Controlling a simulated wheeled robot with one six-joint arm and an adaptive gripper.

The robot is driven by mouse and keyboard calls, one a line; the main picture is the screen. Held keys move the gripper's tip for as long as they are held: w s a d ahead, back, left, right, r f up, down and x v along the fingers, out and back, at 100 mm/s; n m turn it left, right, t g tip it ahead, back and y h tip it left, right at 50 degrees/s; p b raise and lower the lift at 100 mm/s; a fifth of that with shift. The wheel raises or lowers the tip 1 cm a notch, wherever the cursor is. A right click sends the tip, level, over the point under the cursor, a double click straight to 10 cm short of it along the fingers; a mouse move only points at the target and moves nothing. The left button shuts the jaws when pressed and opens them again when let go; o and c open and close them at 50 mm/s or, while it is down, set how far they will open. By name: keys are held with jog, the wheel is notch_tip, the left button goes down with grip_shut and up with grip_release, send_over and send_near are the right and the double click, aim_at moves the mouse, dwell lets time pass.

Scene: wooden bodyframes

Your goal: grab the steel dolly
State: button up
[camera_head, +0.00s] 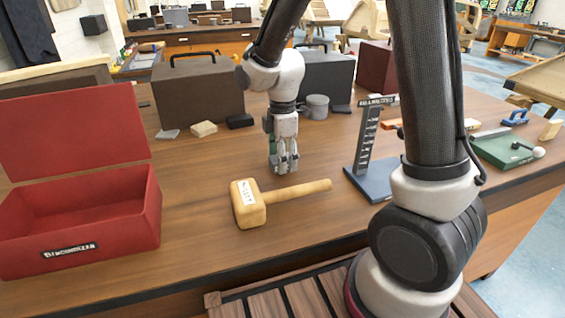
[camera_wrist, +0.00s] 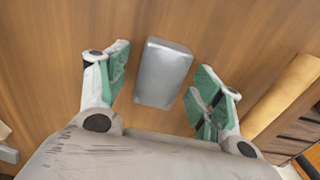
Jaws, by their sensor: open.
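The steel dolly (camera_wrist: 163,73) is a smooth silver-grey block with rounded edges, lying on the brown wooden tabletop in the wrist view. My gripper (camera_wrist: 160,80) is open, with one green-padded finger to the left of the dolly and one to the right. Bare wood shows between the dolly and each finger, so neither appears to touch it. In the head view my gripper (camera_head: 284,166) points down over the table behind the mallet.
A wooden mallet (camera_head: 248,208) lies just in front of my gripper; its handle (camera_wrist: 283,100) shows at right in the wrist view. An open red box (camera_head: 110,225) stands at left, a dark toolbox (camera_head: 200,97) behind. A blue-based stand (camera_head: 373,180) is at right.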

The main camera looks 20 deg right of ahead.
grip_shut()
dwell(0.3)
